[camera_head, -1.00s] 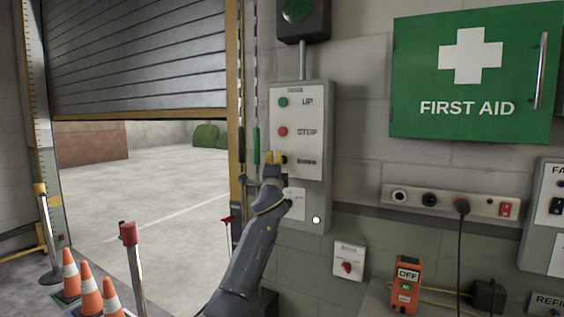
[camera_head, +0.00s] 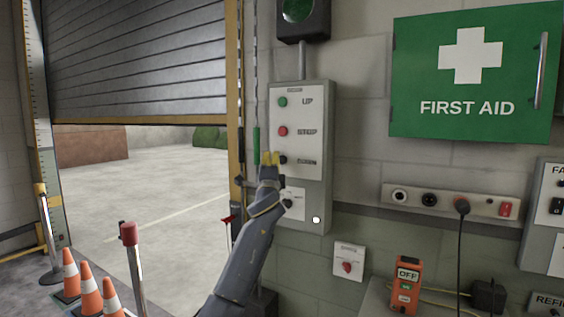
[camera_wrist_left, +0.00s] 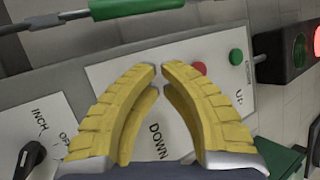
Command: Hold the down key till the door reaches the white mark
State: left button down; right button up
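The grey slatted roller door (camera_head: 140,65) is part lowered, with its yellow bottom edge well above the floor. A pale strip with tick marks (camera_head: 36,110) runs up the left door post; I cannot pick out the white mark on it. The control box (camera_head: 312,180) has a green UP key, a red STOP key and a dark DOWN key (camera_head: 283,160). My left gripper (camera_head: 269,158) has its yellow fingertips at the DOWN key; contact is not clear. In the left wrist view the fingertips (camera_wrist_left: 160,70) meet, empty, above the DOWN label (camera_wrist_left: 158,142), hiding the key. My right gripper is not in view.
A selector knob (camera_head: 287,203) sits low on the box. A signal lamp (camera_head: 300,12) is above it; its red light (camera_wrist_left: 317,42) glows in the left wrist view. Cones (camera_head: 90,290) and a red-topped post (camera_head: 129,235) stand left of my arm. The doorway floor looks clear.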

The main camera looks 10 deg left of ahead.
pick_arm(q)
jog(key=shift+s+a, duration=0.2)
jog(key=shift+s, duration=0.6)
jog(key=shift+s+a, duration=0.25)
jog(key=shift+s, duration=0.5)
jog(key=shift+s+a, duration=0.2)
jog(key=shift+s, duration=0.6)
